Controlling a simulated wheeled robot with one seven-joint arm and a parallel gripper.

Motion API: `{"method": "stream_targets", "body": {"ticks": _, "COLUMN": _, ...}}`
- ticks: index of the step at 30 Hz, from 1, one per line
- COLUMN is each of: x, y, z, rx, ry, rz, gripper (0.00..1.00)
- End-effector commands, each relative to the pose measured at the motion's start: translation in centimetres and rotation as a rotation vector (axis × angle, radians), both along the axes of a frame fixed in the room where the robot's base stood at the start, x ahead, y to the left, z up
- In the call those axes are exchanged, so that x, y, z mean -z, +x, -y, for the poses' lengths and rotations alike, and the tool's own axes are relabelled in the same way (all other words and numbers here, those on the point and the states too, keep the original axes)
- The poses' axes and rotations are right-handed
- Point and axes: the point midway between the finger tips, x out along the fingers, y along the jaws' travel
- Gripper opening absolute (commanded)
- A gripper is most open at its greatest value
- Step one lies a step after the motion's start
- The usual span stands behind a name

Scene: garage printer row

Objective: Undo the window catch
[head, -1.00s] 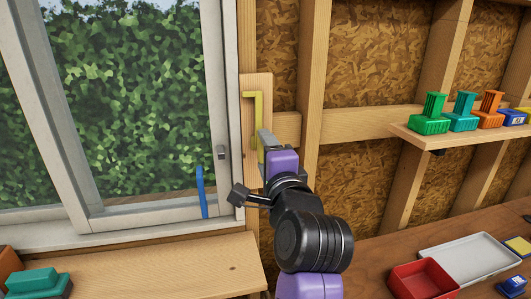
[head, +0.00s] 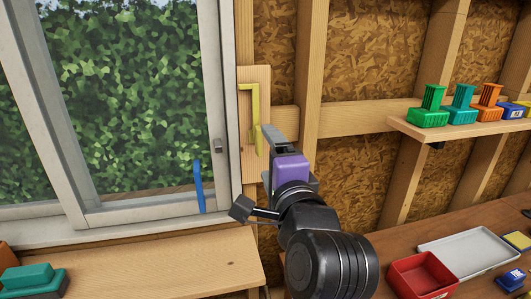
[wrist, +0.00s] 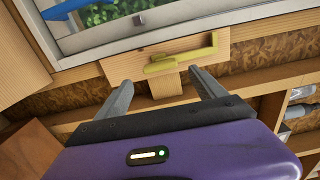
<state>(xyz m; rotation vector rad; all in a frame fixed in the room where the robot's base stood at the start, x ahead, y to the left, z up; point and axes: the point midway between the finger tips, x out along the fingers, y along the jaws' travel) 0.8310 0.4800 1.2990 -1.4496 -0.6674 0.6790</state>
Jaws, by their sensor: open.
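The window catch is a yellow L-shaped bar (head: 256,110) on a wooden block beside the window frame. Its long part hangs down and its short top end points left towards the window. My gripper (head: 262,152) is open and empty, close to the lower end of the catch. In the wrist view the catch (wrist: 183,56) lies ahead of my fingertips (wrist: 162,78), apart from them. A small grey piece (head: 218,146) sits on the window frame (head: 215,100), left of the catch. The window looks shut. My gripper hides part of the block.
A blue handle (head: 199,187) is on the window. A wooden bench (head: 150,265) stands below it. At right, a shelf (head: 470,140) holds coloured blocks, and a red bin (head: 420,275) and grey tray (head: 478,256) lie on the brown worktop. A stud (head: 310,80) stands right of the catch.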

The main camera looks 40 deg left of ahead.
Motion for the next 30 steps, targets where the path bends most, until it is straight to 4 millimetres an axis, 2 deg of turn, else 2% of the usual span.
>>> {"method": "stream_targets", "body": {"ticks": 3, "x": 0.2, "y": -1.0, "z": 1.3, "rx": 0.001, "ry": 0.001, "rz": 0.001, "gripper": 0.8}}
{"method": "stream_targets", "body": {"ticks": 9, "x": 0.0, "y": -1.9, "z": 2.2, "rx": 0.0, "ry": 0.001, "rz": 0.001, "gripper": 0.8}}
{"method": "stream_targets", "body": {"ticks": 26, "x": 0.0, "y": -1.9, "z": 2.3, "rx": 0.0, "ry": -0.003, "rz": 0.004, "gripper": 0.8}}
{"method": "stream_targets", "body": {"ticks": 30, "x": -0.8, "y": -1.7, "z": 2.5, "rx": 0.013, "ry": -0.027, "rz": 0.081, "gripper": 0.8}}
